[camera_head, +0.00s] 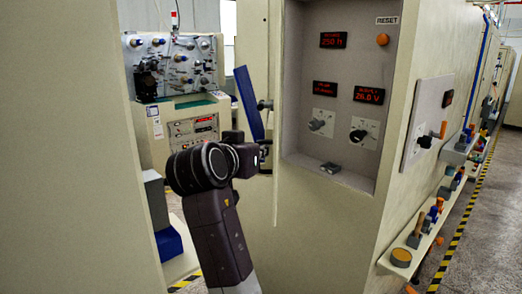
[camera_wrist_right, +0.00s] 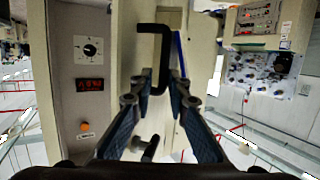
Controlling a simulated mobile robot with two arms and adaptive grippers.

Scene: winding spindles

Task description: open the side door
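The beige side door (camera_head: 252,35) stands at the left side of the cabinet with the control panel. It carries a dark handle (camera_head: 265,105) in the head view. The wrist view shows a black bracket-shaped handle (camera_wrist_right: 165,62) on this pale surface. My right gripper (camera_head: 265,150) comes up from the bottom of the head view, its fingers partly hidden by the wrist. In the wrist view my right gripper (camera_wrist_right: 160,77) is open, with its fingertips on either side of the handle's lower part. I cannot tell whether they touch it. My left gripper is not in view.
The control panel (camera_head: 335,95) has red displays and knobs. A blue strip (camera_head: 249,103) stands beside the door. A large beige panel (camera_head: 70,150) fills the left foreground. A winding machine (camera_head: 175,65) stands behind. A shelf (camera_head: 395,262) with coloured items lines the right side.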

